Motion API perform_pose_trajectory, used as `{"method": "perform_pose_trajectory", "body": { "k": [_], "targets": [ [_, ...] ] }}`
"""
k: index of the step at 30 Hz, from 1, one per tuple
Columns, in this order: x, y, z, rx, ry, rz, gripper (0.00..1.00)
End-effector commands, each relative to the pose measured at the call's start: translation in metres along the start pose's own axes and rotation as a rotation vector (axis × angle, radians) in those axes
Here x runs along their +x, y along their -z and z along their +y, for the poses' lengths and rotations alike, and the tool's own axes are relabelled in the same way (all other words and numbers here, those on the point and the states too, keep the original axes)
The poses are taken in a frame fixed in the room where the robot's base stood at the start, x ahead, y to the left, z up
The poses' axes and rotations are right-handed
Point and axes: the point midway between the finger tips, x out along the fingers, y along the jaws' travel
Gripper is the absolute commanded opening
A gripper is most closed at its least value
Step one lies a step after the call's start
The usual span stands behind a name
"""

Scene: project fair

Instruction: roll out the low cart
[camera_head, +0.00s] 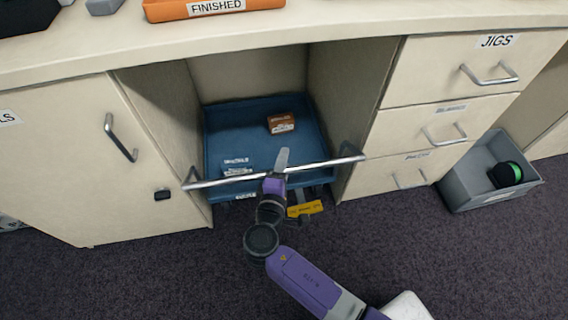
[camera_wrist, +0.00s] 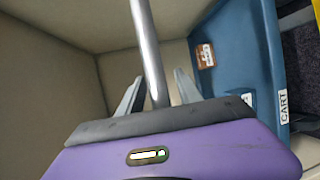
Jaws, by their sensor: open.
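The low cart (camera_head: 225,130) is a blue tray in the open bay between the cabinet door and the drawers. Its metal handle bar (camera_head: 325,163) runs across the front of the bay. My gripper (camera_head: 282,158) is at the middle of this bar, with its fingers pointing into the bay. In the wrist view the bar (camera_wrist: 147,45) passes between my two open fingers (camera_wrist: 157,78), with neither clearly pressed on it. The cart's blue wall (camera_wrist: 262,60) there bears a CART label (camera_wrist: 283,107). My wrist hides part of the cart's front.
A brown box (camera_head: 281,122) and a pale labelled item (camera_head: 237,167) sit in the cart. A grey bin (camera_head: 462,190) stands on the floor at right.

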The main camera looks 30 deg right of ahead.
Motion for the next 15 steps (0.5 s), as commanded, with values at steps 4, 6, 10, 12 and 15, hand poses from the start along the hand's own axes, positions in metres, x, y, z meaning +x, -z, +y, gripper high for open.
{"method": "perform_pose_trajectory", "body": {
  "k": [4,6,10,12,15],
  "targets": [
    [0.0022,-0.0001,0.0001,0.000,0.000,0.000,0.41],
    [0.0021,-0.0001,0.0001,0.000,0.000,0.000,0.41],
    [0.0019,-0.0002,0.0000,0.000,0.000,0.000,0.30],
    [0.0018,-0.0002,-0.0001,0.000,0.000,0.000,0.16],
    [0.0018,-0.0002,-0.0001,-0.001,0.000,0.000,0.00]
  ]
}}
